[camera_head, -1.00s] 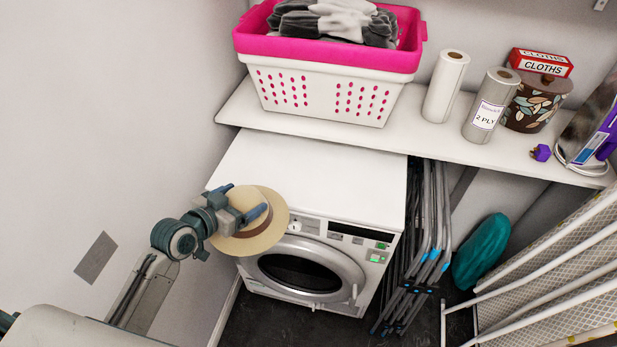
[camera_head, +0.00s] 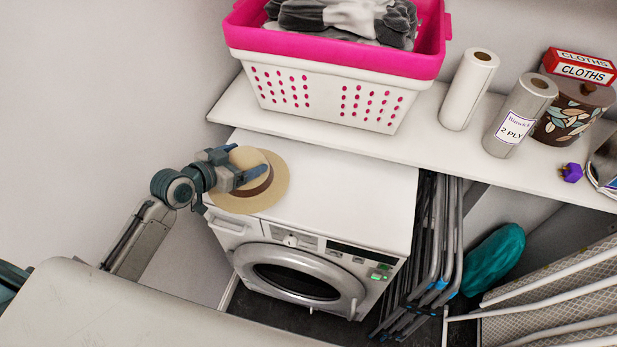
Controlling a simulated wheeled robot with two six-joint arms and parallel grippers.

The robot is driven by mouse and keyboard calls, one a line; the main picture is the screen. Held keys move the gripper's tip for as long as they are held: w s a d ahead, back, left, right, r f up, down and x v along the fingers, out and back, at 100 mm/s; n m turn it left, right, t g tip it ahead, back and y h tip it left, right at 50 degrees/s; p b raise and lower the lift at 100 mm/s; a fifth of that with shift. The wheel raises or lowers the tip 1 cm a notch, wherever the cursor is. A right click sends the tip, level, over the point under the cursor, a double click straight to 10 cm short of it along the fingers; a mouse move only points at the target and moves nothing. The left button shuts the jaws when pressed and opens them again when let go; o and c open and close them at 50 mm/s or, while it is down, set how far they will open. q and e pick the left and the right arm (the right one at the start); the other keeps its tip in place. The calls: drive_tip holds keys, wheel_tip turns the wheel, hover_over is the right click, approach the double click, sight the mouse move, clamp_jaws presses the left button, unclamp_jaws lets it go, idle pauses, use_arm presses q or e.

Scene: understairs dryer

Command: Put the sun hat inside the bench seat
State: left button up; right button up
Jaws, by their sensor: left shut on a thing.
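The sun hat (camera_head: 272,187) is straw-coloured with a brown band. It shows over the front left corner of the white dryer's top. My left gripper (camera_head: 240,177) is shut on the hat, with its fingers across the crown. I cannot tell whether the hat touches the dryer top or is held above it. The bench seat is not in view. My right gripper is not in view.
The dryer (camera_head: 330,195) stands under a white shelf (camera_head: 420,135). The shelf holds a pink and white laundry basket (camera_head: 330,95), paper rolls (camera_head: 520,115) and a cloths box (camera_head: 580,68). Folded grey metal frames (camera_head: 435,245) and a teal bag (camera_head: 492,260) are at right.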

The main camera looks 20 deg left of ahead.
use_arm(q)
drive_tip(key=w+d+f+b, duration=0.1)
drive_tip(key=d, duration=0.4)
drive_tip(key=w+d+f+b, duration=0.1)
drive_tip(key=d+f+b, duration=0.1)
drive_tip(key=d, duration=0.3)
drive_tip(key=w+d+f+b, duration=0.1)
drive_tip(key=d+f+b, duration=0.1)
drive_tip(key=d, duration=0.3)
drive_tip(key=shift+w, duration=0.4)
drive_tip(key=shift+r, duration=0.1)
drive_tip(key=o, duration=0.8)
drive_tip(key=shift+o, duration=0.2)
